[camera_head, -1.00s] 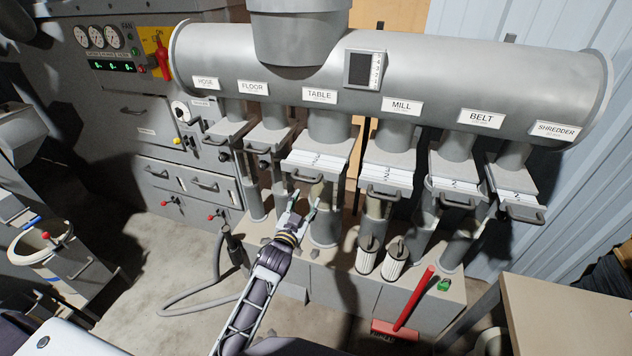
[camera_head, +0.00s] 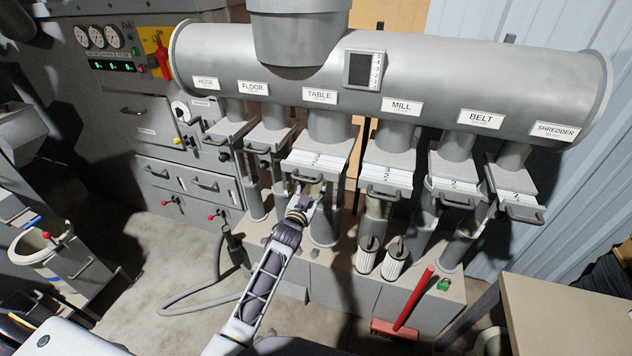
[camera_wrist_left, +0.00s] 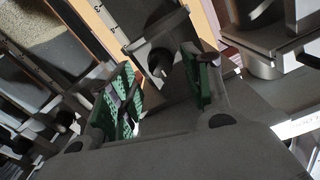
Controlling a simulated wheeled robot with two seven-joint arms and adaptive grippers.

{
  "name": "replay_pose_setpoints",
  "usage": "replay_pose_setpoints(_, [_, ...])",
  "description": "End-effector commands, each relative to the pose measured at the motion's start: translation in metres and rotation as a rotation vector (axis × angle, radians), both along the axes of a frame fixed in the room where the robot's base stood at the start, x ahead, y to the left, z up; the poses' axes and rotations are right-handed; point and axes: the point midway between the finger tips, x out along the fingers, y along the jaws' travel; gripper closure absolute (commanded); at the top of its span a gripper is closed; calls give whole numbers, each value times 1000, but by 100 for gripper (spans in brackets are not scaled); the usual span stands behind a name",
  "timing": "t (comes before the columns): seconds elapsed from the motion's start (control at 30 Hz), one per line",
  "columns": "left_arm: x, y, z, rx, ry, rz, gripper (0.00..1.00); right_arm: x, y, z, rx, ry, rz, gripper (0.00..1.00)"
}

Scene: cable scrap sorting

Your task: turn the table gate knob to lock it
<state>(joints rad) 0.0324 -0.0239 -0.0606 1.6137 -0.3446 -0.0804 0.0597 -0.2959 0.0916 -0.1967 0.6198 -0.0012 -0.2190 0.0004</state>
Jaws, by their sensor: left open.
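The table gate (camera_head: 318,162) is a pale sliding plate with a grey handle, on the pipe under the TABLE label (camera_head: 320,96). My left gripper (camera_head: 311,190) is just below the front of this gate, fingers pointing up at it. In the left wrist view its green-padded fingers (camera_wrist_left: 157,88) are apart. A dark round knob (camera_wrist_left: 160,62) shows between and beyond the fingertips, under a dark bracket. I cannot tell whether a finger touches it. In the head view the table gate's knob is hidden by the gripper. My right gripper is not in view.
Similar gates stand close by: floor (camera_head: 269,139) on the left and mill (camera_head: 386,175) on the right. Upright pipes stand behind and beside the gripper. A red-handled brush (camera_head: 413,300) leans at the lower right. Open floor lies at the lower left.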

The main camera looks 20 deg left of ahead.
Motion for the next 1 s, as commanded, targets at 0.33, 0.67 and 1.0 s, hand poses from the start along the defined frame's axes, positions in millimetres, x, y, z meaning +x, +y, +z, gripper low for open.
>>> replay_pose_setpoints(0.33, [27,-1,1,-1,0,0,51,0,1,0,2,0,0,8])
replay_pose_setpoints(0.67, [39,-2,0,-1,1,0,51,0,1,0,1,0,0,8])
replay_pose_setpoints(1.0, [40,-1,0,-1,0,0,55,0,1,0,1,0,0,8])
